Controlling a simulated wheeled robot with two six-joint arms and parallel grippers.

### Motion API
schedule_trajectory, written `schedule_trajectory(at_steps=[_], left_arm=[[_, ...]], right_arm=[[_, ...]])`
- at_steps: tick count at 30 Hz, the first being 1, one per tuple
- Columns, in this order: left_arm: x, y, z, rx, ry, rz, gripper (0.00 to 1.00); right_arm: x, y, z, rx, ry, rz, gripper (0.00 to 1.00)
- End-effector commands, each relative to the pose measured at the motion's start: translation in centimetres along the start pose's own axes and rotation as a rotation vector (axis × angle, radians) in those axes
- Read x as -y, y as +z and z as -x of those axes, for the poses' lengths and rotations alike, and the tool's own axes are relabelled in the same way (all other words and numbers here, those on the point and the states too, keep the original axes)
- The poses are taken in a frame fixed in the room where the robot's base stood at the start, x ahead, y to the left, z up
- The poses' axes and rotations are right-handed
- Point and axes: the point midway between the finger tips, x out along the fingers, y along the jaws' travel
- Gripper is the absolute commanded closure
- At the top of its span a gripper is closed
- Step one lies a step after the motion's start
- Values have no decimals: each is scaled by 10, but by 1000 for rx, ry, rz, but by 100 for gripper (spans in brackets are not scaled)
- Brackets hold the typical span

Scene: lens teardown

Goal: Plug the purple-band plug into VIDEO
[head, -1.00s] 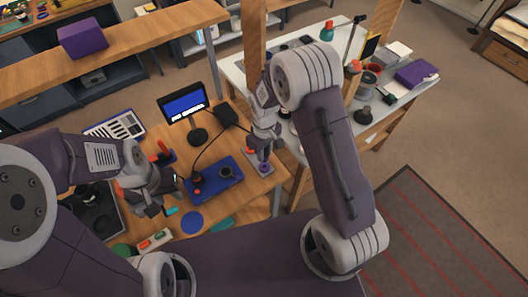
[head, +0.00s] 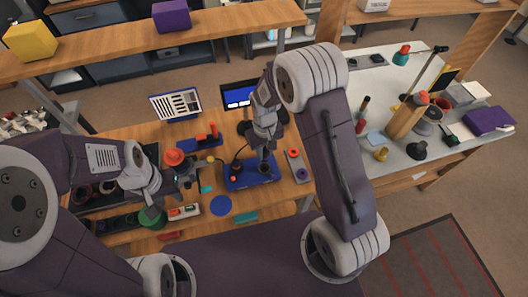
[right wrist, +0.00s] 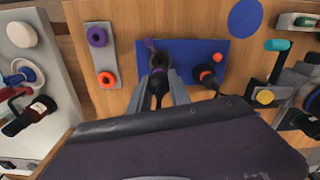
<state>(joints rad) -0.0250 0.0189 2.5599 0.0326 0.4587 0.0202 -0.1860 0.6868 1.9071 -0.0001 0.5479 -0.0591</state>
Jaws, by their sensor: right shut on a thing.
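My right gripper (right wrist: 160,88) is shut on a dark plug (right wrist: 159,80) at the left part of the blue board (right wrist: 184,47). A purple spot (right wrist: 150,44) shows just beyond it. I cannot tell whether the plug is seated in the board or just above it. In the head view my right gripper (head: 265,152) is over the right part of the blue board (head: 236,181). A black plug with an orange band (right wrist: 206,75) stands at the board's other side, beside an orange spot (right wrist: 217,57). No VIDEO label is readable. My left gripper (head: 188,178) is left of the board; its jaws are unclear.
A grey strip (right wrist: 101,60) with a purple ring (right wrist: 97,36) and an orange ring (right wrist: 106,78) lies beside the board. A small monitor (head: 238,97) with a blue screen stands behind. A blue disc (head: 220,206) lies in front. A cluttered white table (head: 405,160) stands right.

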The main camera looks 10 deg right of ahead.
Motion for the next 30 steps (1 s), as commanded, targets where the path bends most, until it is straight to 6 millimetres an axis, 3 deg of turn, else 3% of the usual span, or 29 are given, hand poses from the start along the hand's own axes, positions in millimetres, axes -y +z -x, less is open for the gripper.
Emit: schedule_trajectory(at_steps=[11,15,30], left_arm=[[1,4,-42,0,0,0,64],[1,5,-46,0,0,0,64],[1,5,-46,0,0,0,64]], right_arm=[[0,0,-44,0,0,1,100],[0,0,-54,-1,0,1,100],[0,0,-56,0,0,1,100]])
